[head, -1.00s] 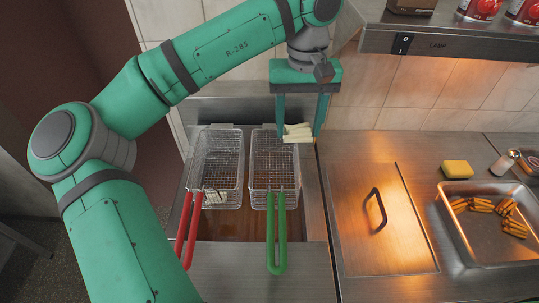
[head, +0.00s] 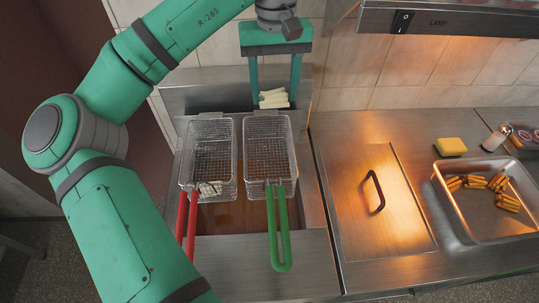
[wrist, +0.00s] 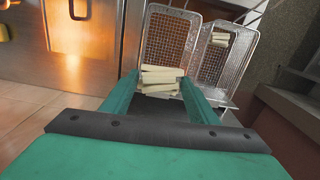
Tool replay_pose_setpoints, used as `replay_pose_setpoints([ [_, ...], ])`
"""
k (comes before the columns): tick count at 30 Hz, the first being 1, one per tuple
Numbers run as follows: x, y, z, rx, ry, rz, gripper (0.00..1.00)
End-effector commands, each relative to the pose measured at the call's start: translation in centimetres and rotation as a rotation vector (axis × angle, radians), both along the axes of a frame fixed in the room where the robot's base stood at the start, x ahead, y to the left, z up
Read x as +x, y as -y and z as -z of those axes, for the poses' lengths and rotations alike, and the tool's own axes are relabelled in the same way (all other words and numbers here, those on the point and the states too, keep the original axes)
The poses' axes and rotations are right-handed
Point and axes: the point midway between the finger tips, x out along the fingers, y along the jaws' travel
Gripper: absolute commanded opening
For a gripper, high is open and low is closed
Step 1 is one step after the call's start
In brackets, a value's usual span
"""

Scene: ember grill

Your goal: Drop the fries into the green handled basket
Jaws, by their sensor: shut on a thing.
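My gripper (head: 275,100) is shut on a small bundle of pale raw fries (head: 273,97). In the head view it is just beyond the back rim of the green handled basket (head: 268,150). In the wrist view the fries (wrist: 161,80) sit between the fingertips, in front of the near end of the same basket (wrist: 168,40). The green handled basket looks empty. Its green handle (head: 278,230) points toward the front of the fryer.
A red handled basket (head: 208,155) with some pale fries (head: 209,188) stands to the left. A steel lid (head: 375,210) with a dark handle lies to the right. A tray (head: 480,235) of cooked fries, a yellow sponge (head: 450,146) and a shaker (head: 496,138) are further right.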

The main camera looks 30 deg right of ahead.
Motion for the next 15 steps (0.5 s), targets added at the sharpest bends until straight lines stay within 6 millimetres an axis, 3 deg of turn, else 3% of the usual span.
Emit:
replay_pose_setpoints([
  [12, 0.18, -0.41, 1.10, 0.000, 0.000, -0.008, 0.33],
  [13, 0.20, -0.44, 1.10, 0.000, 0.000, -0.008, 0.61],
  [15, 0.20, -0.45, 1.09, 0.000, 0.000, -0.008, 0.76],
])
